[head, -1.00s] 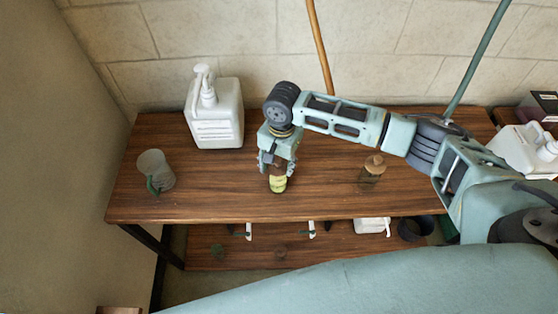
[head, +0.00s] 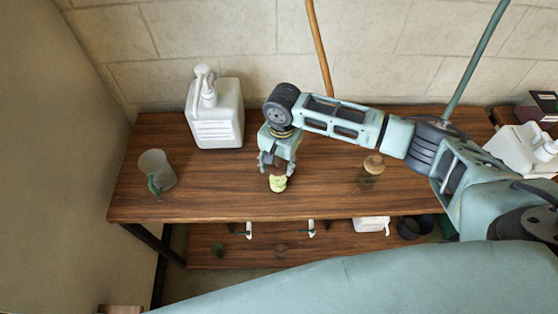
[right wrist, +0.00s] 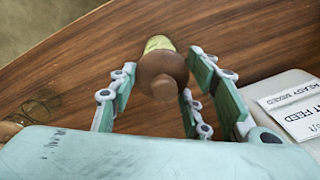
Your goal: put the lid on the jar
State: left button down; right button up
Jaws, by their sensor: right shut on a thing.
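The jar (head: 278,184) with a yellow-green label stands on the brown wooden table, below my right gripper. In the right wrist view its label (right wrist: 158,44) shows just beyond the lid. The brown round lid (right wrist: 161,70) with a small knob is between the fingers of my right gripper (right wrist: 165,92), which is shut on it. In the head view my right gripper (head: 276,163) points down over the jar and mostly hides the lid. The lid is over the jar's top; I cannot tell whether it is fully seated. My left gripper is out of view.
A small glass jar with a brown stopper (head: 372,166) stands to the right. A white pump bucket (head: 214,118) is behind left, and a grey cup with a green handle (head: 157,169) is at the left. The table front (head: 215,205) is clear. A lower shelf (head: 260,255) holds several items.

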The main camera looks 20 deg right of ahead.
dwell(0.4)
jog(key=o, duration=1)
jog(key=shift+o, duration=0.7)
jog(key=o, duration=0.4)
jog(key=shift+r, duration=0.1)
notch_tip(320, 180, up, 5)
jog(key=p, duration=0.6)
jog(key=shift+r, duration=0.9)
